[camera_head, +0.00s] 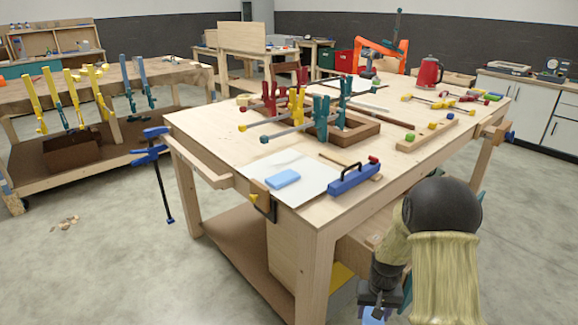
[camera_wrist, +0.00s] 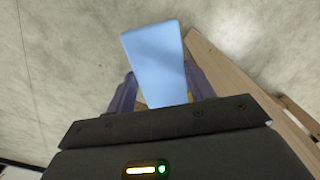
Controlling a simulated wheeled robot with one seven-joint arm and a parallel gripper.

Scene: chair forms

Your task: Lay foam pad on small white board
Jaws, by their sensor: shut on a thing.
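My gripper (camera_head: 375,298) is low at the bottom of the head view, beside the near side of the workbench. It is shut on a light blue foam pad (camera_wrist: 157,60), which sticks out past the fingers over the grey floor in the wrist view. Only a small blue bit of this pad (camera_head: 373,314) shows in the head view. A white board (camera_head: 310,172) lies flat on the bench's near corner. A second, similar blue pad (camera_head: 283,178) rests on it. Another white piece (camera_head: 362,84) lies farther back on the bench.
Clamps (camera_head: 298,108) stand upright around a wooden frame mid-bench. The bench edge (camera_wrist: 235,85) runs along the right in the wrist view. A red kettle (camera_head: 428,74) stands at the back.

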